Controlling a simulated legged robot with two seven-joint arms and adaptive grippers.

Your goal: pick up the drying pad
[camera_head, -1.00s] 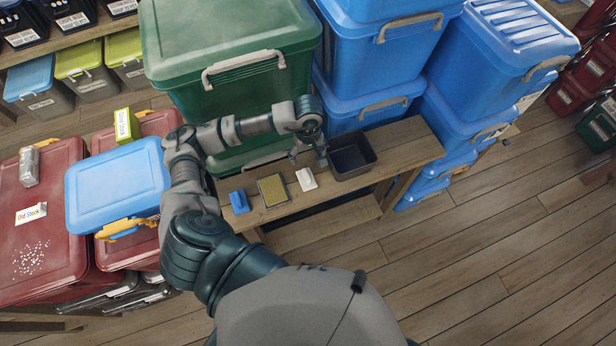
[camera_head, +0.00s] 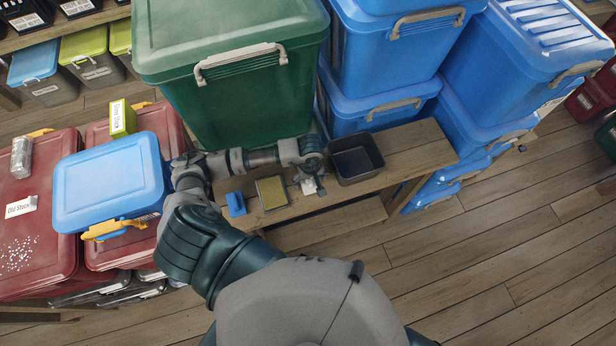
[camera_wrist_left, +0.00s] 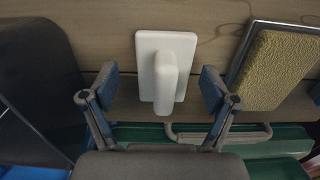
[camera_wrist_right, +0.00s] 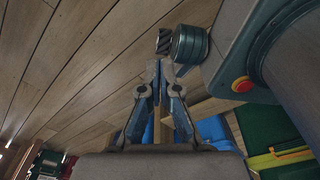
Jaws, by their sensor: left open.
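A white pad with a raised grip (camera_wrist_left: 166,75) lies on the wooden bench. In the head view the white pad (camera_head: 309,187) is partly hidden under my left gripper (camera_head: 305,178). In the left wrist view my left gripper (camera_wrist_left: 160,88) is open, with one finger on each side of the pad's grip and a gap on both sides. A yellow textured pad in a metal frame (camera_head: 271,192) lies to its left, and a blue block (camera_head: 236,203) lies further left. My right gripper (camera_wrist_right: 161,66) shows only in its own wrist view, its fingertips together and nothing between them.
A dark open tray (camera_head: 356,157) stands on the bench (camera_head: 425,150) just right of the white pad. A large green bin (camera_head: 230,90) and stacked blue bins (camera_head: 385,75) stand behind. A blue-lidded bin (camera_head: 110,180) rests on red bins at left.

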